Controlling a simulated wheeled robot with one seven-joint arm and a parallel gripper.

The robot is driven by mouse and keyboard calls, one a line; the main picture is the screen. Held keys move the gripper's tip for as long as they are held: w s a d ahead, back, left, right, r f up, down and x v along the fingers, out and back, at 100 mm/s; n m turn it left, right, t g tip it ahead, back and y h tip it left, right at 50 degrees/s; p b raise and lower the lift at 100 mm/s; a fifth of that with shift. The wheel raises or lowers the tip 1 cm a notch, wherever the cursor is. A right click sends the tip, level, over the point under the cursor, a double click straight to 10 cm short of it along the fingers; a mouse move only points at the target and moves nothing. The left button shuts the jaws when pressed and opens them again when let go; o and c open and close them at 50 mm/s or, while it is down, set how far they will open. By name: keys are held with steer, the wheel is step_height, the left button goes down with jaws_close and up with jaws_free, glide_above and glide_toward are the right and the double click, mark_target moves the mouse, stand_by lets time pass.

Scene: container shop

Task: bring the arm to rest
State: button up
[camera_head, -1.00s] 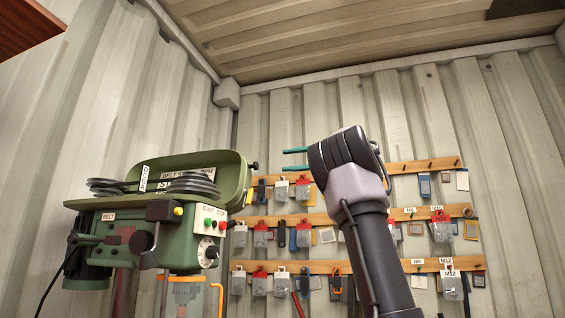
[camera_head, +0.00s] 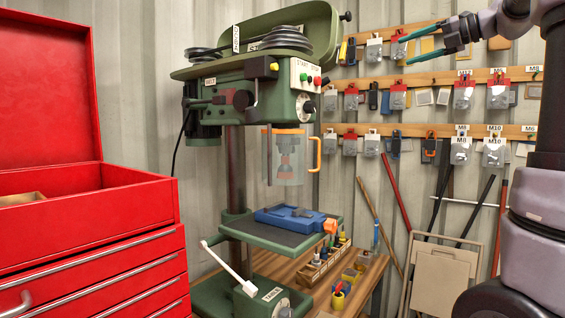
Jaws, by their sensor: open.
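My gripper (camera_head: 408,47) is at the upper right, pointing left. Its two teal fingers are apart with nothing between them. In the picture it overlaps the pegboard rails with hanging packets; how far it is from them I cannot tell. My arm comes in from the right edge, with a dark upright part and a large mauve-grey joint. The middle of the arm is partly outside the picture.
A green drill press (camera_head: 255,95) with a blue vise (camera_head: 290,218) stands centre-left by a wooden bench (camera_head: 370,283). A red tool chest (camera_head: 120,225) with its lid up is at left. Wooden rails (camera_head: 428,131) carry bagged parts. A folded chair (camera_head: 440,275) leans at lower right.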

steer(key=s+a+f+n+g+h, duration=0.1)
steer(key=s+a+f+n+h, duration=0.2)
steer(key=s+f+n, duration=0.4)
steer(key=s+a+f+n+g+h, duration=0.1)
steer(key=s+a+f+n+h, duration=0.2)
steer(key=s+f+n, duration=0.5)
steer(key=s+a+f+n+g+h, duration=0.1)
steer(key=s+a+f+n+h, duration=0.3)
steer(key=f+n, duration=1.1)
steer(key=s+a+n, duration=0.1)
steer(key=s+n, duration=0.1)
steer(key=s, duration=0.1)
steer(key=shift+s+a+n, duration=0.2)
steer(key=shift+s+n, duration=0.1)
